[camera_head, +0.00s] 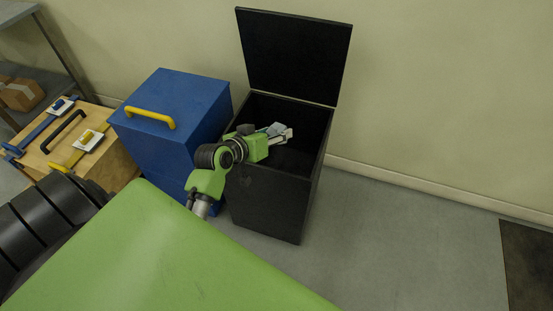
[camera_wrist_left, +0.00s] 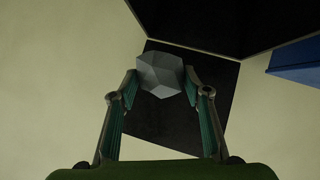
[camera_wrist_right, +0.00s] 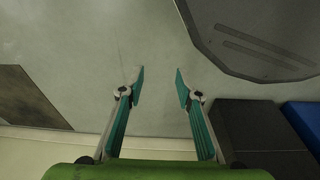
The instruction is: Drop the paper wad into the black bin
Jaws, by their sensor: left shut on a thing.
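The black bin (camera_head: 270,203) stands against the wall in the head view, its lid (camera_head: 296,55) raised upright at the back. My left gripper (camera_head: 287,133) is over the bin's open mouth. It is shut on the paper wad, a grey faceted lump (camera_wrist_left: 160,74) between both fingertips in the left wrist view. In the head view the wad is small and hard to tell from the fingers. Dark panels of the bin show behind the wad in the left wrist view. My right gripper (camera_wrist_right: 161,85) is open and empty above the floor; it is outside the head view.
A blue bin (camera_head: 170,105) with a yellow handle stands just left of the black bin. Farther left are a wooden box (camera_head: 117,160) with clamps and a shelf (camera_head: 48,88) holding a carton. Grey floor (camera_head: 400,230) is free at right, with a dark mat (camera_head: 528,262) beyond.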

